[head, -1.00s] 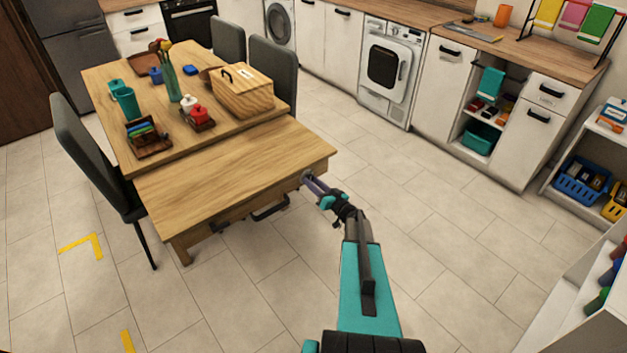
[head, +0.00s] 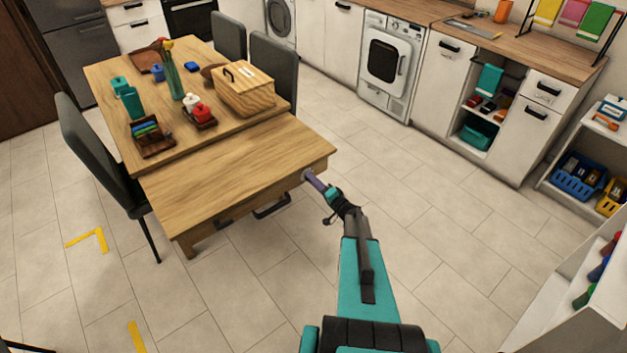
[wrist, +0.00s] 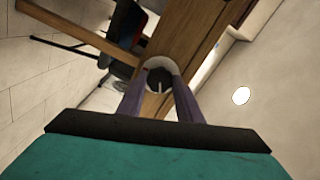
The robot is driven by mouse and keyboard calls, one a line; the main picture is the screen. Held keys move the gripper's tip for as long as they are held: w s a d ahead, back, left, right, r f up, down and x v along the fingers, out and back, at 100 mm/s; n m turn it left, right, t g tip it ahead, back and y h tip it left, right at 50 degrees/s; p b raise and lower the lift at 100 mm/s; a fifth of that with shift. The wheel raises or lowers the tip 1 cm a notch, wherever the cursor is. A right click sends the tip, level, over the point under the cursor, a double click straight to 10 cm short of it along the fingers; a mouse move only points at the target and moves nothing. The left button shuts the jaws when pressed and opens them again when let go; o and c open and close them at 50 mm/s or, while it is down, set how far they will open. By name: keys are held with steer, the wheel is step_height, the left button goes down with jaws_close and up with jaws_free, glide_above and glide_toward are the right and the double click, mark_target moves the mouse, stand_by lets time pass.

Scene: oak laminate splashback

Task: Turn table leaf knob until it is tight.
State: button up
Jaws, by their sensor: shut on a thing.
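The wooden table leaf (head: 235,178) extends from the near end of the dining table. Its round knob (wrist: 159,80) is dark with a pale line across its face and a light ring around it; it sits on the leaf's edge rail. My gripper (wrist: 160,92) is shut on the knob, with one purple finger on each side in the wrist view. In the head view my gripper (head: 315,182) reaches the leaf's right front corner, and the fingers mostly hide the knob there. How tight the knob is cannot be told.
The table top (head: 190,125) holds a wooden box (head: 244,90), a vase with flowers (head: 172,75), teal cups and a dark tray (head: 153,140). Grey chairs (head: 100,160) stand around it. The floor right of the leaf is clear.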

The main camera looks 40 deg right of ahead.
stand_by(0.3)
steer(key=o, duration=1)
steer(key=shift+o, duration=0.2)
steer(key=shift+s, duration=0.2)
steer(key=s+b, duration=0.4)
steer(key=s, duration=0.9)
steer(key=shift+s, duration=0.25)
